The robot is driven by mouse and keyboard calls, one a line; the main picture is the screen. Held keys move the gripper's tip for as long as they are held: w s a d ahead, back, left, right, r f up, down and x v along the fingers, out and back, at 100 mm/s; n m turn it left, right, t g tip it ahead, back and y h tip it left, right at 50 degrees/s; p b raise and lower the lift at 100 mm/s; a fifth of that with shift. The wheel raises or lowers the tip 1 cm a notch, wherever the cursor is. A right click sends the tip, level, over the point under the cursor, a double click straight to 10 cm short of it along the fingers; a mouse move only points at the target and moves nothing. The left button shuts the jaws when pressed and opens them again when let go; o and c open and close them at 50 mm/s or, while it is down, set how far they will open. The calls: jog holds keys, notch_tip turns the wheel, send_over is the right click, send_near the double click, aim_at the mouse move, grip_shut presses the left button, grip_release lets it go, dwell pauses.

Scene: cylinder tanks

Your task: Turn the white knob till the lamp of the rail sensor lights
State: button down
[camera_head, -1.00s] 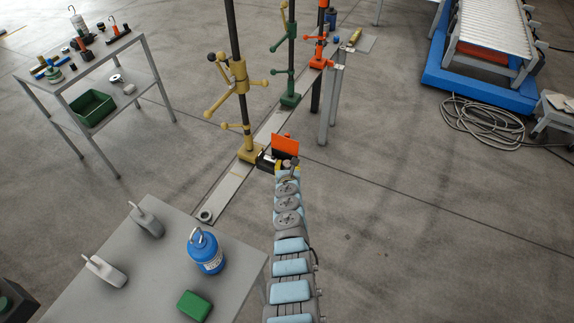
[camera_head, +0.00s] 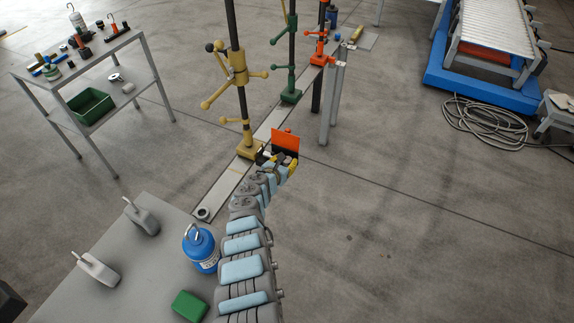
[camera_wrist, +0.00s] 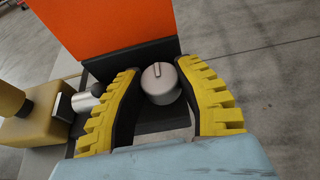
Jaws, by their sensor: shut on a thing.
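The white knob (camera_wrist: 161,84), a pale round cap with a raised ridge on top, sits on a black housing (camera_wrist: 165,118) below an orange panel (camera_wrist: 105,22). My gripper (camera_wrist: 165,92) has its yellow ridged fingers on either side of the knob, shut on it. In the head view my gripper (camera_head: 284,164) is at the foot of the orange panel (camera_head: 285,141), beside the rail (camera_head: 226,189). The knob is too hidden there to make out. I cannot pick out a lit lamp in either view.
A yellow clamp post (camera_head: 239,85) stands on the rail just left of the panel, with its yellow base (camera_wrist: 38,118) close by my fingers. Grey posts (camera_head: 334,105) stand behind to the right. A grey table (camera_head: 135,262) is at front left.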

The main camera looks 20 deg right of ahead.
jog(key=shift+f+m+g+h+b, duration=0.2)
jog(key=shift+m+g+h+b, duration=0.3)
jog(key=shift+m+g+b, duration=0.35)
jog(key=c, duration=1)
grip_release()
jog(key=shift+o, duration=0.2)
jog(key=shift+r, duration=0.1)
jog(key=shift+n+t, duration=0.25)
jog(key=shift+r+p, duration=0.2)
jog(key=shift+p, duration=0.1)
jog(key=shift+r+n+t+y+p, duration=0.1)
jog(key=shift+n+t+y+p, duration=0.3)
jog(key=shift+p, duration=0.35)
jog(key=n+t+y+p, duration=0.1)
jog(key=n+p, duration=0.1)
jog(key=p, duration=0.1)
jog(key=shift+s+d+t+y, duration=0.1)
jog(key=shift+d+t+y, duration=0.05)
jog(key=shift+t+y, duration=0.2)
jog(key=shift+n+t+y+p, duration=0.55)
jog(key=shift+n+y+p, duration=0.15)
jog(key=shift+n+y, duration=0.1)
jog(key=shift+f+n+t+y, duration=0.2)
jog(key=shift+n+t+y, duration=0.3)
jog(key=shift+n+y, duration=0.65)
